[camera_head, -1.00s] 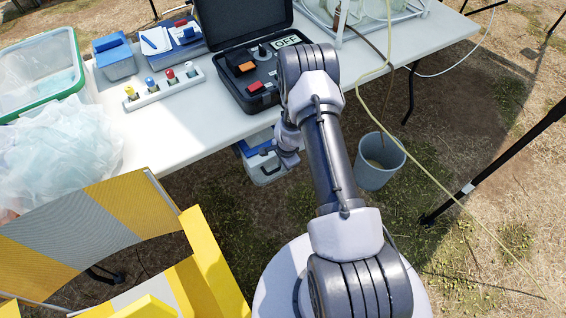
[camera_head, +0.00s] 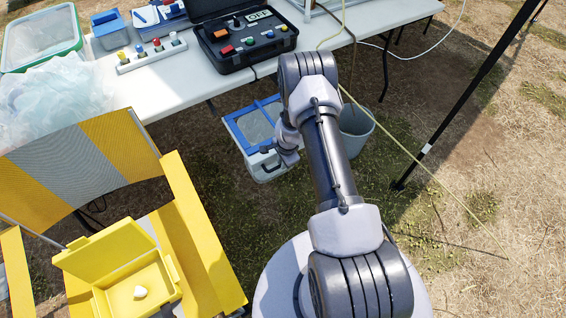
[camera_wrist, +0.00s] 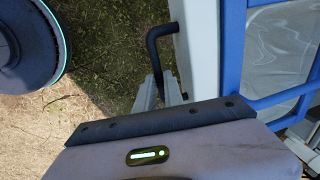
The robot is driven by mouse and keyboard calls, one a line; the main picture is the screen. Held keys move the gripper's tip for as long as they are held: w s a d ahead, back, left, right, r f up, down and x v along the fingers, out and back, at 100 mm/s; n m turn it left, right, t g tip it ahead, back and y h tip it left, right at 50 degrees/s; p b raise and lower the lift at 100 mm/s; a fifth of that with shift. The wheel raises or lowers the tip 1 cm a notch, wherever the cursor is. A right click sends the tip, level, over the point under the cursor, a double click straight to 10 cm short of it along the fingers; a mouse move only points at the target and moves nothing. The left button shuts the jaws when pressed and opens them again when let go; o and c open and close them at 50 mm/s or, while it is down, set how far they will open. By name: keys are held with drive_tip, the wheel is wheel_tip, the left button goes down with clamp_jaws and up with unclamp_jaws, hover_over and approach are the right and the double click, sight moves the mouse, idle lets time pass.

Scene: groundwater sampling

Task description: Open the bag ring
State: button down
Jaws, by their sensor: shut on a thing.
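A white box (camera_head: 262,168) with a blue frame (camera_head: 236,131) on top stands out from under the table's front edge. The frame surrounds grey, shiny film (camera_head: 256,127); it may be the bag ring, but I cannot tell for sure. In the wrist view the blue frame (camera_wrist: 232,55) and the film (camera_wrist: 280,45) are at the right. A bent black handle (camera_wrist: 153,42) stands out from the box's pale side wall (camera_wrist: 197,45). My gripper (camera_wrist: 166,90) is shut on this handle. In the head view my gripper (camera_head: 284,150) is at the box's right front side.
A grey bucket (camera_head: 355,135) stands behind my arm, right of the box. The white table (camera_head: 190,85) carries a black control case (camera_head: 245,45) and a clear crumpled bag (camera_head: 50,100). A yellow chair (camera_head: 190,225) with an open yellow case (camera_head: 120,265) is at left.

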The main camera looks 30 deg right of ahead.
drive_tip(key=shift+s, duration=0.2)
drive_tip(key=c, duration=1.5)
unclamp_jaws()
drive_tip(key=shift+o, duration=0.2)
drive_tip(key=s+r+p, duration=0.3)
drive_tip(key=r+p, duration=0.3)
drive_tip(key=r, duration=1.1)
drive_tip(key=shift+p, duration=0.35)
drive_tip(key=shift+s, duration=0.1)
